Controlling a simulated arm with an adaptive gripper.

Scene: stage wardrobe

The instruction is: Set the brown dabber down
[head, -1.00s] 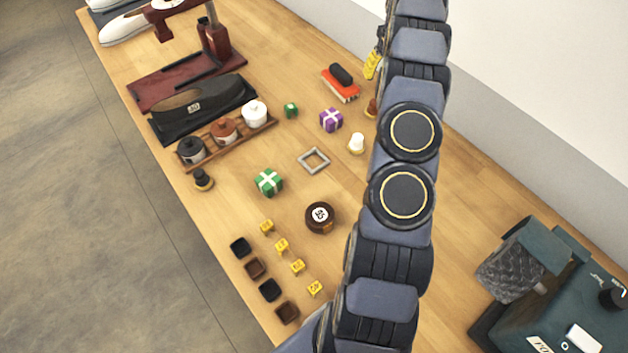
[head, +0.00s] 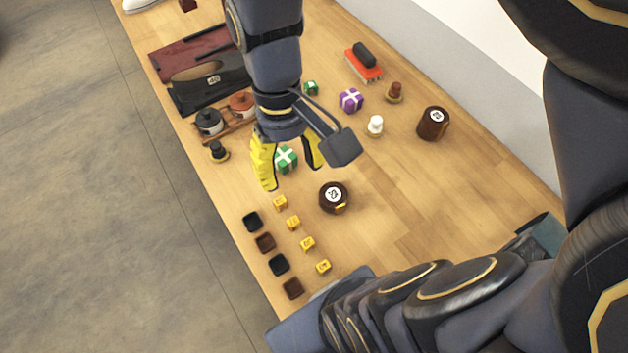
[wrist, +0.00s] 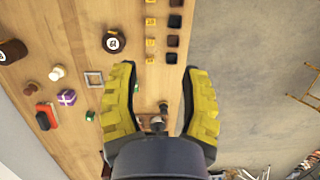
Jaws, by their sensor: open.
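The brown dabber (head: 395,92) stands upright on the table right of the purple gift box, apart from my gripper. It also shows at the left of the wrist view (wrist: 30,89). My gripper (head: 289,167) has yellow fingers spread wide with nothing held between them. In the head view it hangs over the area of the green gift box (head: 286,158). In the wrist view the black dabber (wrist: 163,106) shows between the fingers (wrist: 159,72), below them. A white dabber (head: 375,126) stands near the brown one. A grey square frame (wrist: 94,78) lies flat on the table; my arm hides it in the head view.
Brown round tins (head: 333,197) (head: 433,123) stand on the table. A purple gift box (head: 350,100), a red brush (head: 364,62), a jar rack (head: 232,130), small yellow cubes (head: 293,222) and dark square trays (head: 265,243) surround them. The table's right part is clear.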

